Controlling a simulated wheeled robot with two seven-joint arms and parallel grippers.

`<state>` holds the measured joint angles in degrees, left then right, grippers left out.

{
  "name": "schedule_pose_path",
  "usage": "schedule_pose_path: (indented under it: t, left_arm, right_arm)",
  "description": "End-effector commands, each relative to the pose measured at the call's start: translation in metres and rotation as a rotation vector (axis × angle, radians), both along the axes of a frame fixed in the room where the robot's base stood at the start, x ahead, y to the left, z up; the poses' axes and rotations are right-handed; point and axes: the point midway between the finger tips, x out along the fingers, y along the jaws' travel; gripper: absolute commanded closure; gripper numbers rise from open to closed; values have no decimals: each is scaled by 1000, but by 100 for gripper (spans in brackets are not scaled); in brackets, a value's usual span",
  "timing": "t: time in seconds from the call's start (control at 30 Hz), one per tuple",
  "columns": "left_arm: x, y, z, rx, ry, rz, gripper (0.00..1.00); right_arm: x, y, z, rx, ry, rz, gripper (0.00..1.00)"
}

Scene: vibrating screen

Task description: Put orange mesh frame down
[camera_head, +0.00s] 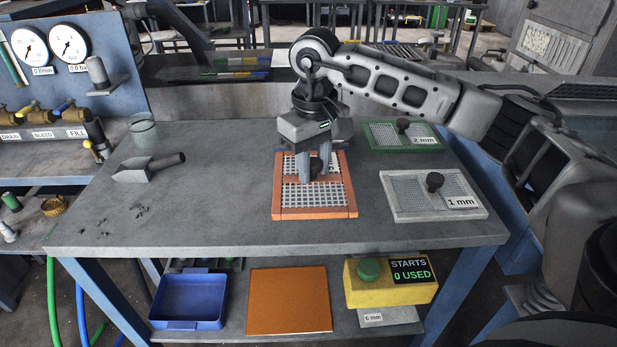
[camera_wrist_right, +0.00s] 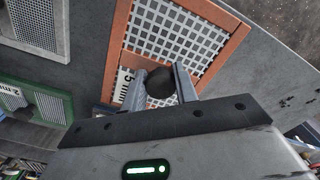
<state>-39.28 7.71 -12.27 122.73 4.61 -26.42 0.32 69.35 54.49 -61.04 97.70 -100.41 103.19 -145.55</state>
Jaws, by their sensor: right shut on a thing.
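The orange mesh frame (camera_head: 315,213) is at the middle of the grey table (camera_head: 220,225), with a light grid inside and a dark knob at its centre. It looks flat on or just over the tabletop; I cannot tell if there is a gap. My right gripper (camera_head: 317,178) comes from above, its fingers shut on the knob. In the right wrist view the orange mesh frame (camera_wrist_right: 227,65) lies beyond the fingers, and my right gripper (camera_wrist_right: 160,88) has the black knob between its fingertips. My left gripper is not in view.
The green 2 mm frame (camera_head: 385,136) and grey 1 mm frame (camera_head: 415,208) lie to the right. A scoop (camera_head: 145,170), dark crumbs and a glass jar (camera_head: 142,125) are at left. A blue tray (camera_head: 190,298), orange panel (camera_head: 288,300) and yellow button box (camera_head: 365,290) are below.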

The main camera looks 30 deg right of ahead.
Motion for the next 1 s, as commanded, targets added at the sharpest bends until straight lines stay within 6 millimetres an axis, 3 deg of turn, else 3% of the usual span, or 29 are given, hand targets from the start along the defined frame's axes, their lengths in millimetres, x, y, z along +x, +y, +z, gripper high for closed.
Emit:
schedule_pose_path:
  t: [0.17,0.4,0.77,0.8,0.87,1.0]
  left_arm:
    - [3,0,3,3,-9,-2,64]
    - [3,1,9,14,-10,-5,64]
    - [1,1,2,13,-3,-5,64]
    - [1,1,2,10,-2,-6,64]
    - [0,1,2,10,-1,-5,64]
    - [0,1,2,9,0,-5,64]
  right_arm:
    - [7,3,-8,1,-2,1,100]
    - [10,4,-39,-1,0,-1,100]
    - [10,4,-46,0,-4,0,100]
    - [10,4,-47,0,-2,0,68]
    - [10,4,-46,0,-2,0,51]
    - [10,4,-46,0,-2,0,49]
